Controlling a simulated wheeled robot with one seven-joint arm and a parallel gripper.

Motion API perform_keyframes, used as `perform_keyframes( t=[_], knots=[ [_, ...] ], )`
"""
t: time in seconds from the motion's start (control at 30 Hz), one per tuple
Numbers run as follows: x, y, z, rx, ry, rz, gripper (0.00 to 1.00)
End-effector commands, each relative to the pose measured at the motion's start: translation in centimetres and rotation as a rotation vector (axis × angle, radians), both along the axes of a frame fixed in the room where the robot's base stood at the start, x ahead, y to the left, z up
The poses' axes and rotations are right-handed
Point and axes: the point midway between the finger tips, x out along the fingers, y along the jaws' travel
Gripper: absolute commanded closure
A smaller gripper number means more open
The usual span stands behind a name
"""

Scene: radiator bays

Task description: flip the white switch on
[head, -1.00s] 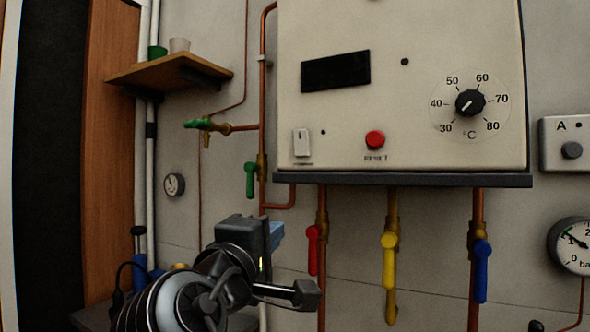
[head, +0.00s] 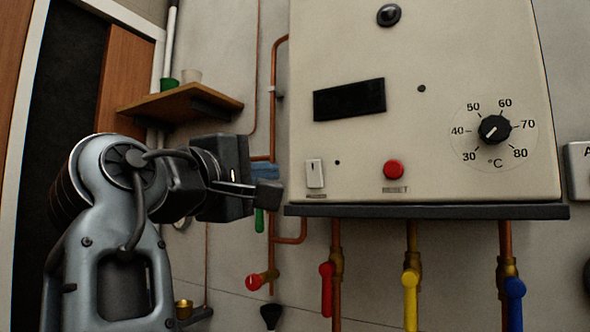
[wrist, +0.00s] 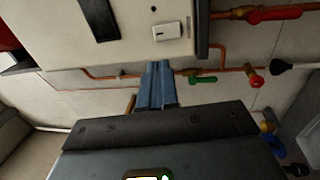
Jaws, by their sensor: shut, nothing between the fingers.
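The white switch (head: 314,173) is a small upright rocker on the lower left of the cream boiler panel (head: 450,60). A small dark dot sits to its right. I cannot tell which way the rocker is set. In the wrist view the switch (wrist: 166,31) lies beyond the fingertips and a little to the right of them. My gripper (head: 266,171) is just left of the panel, at about the switch's height in the head view. Its blue fingers (wrist: 157,66) are together and empty, apart from the switch.
A red reset button (head: 393,169), a dark display (head: 349,100) and a temperature dial (head: 494,129) share the panel. A dark ledge (head: 430,211) runs beneath it. Red (head: 326,290), yellow (head: 410,300) and blue (head: 514,305) valve handles hang below. A wooden shelf (head: 180,103) is at left.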

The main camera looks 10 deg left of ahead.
Motion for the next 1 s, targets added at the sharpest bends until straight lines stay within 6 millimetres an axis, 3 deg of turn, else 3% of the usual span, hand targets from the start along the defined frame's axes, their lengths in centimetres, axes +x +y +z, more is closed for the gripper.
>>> perform_keyframes(
  t=[0.17,0.7,1.0],
  knots=[
    [1.9,-0.8,0.5,0.000,0.001,-0.002,1.00],
    [11.0,-4.0,2.0,0.000,0.002,0.000,1.00],
    [12.8,-4.7,2.1,0.000,0.001,0.000,1.00]
  ],
)
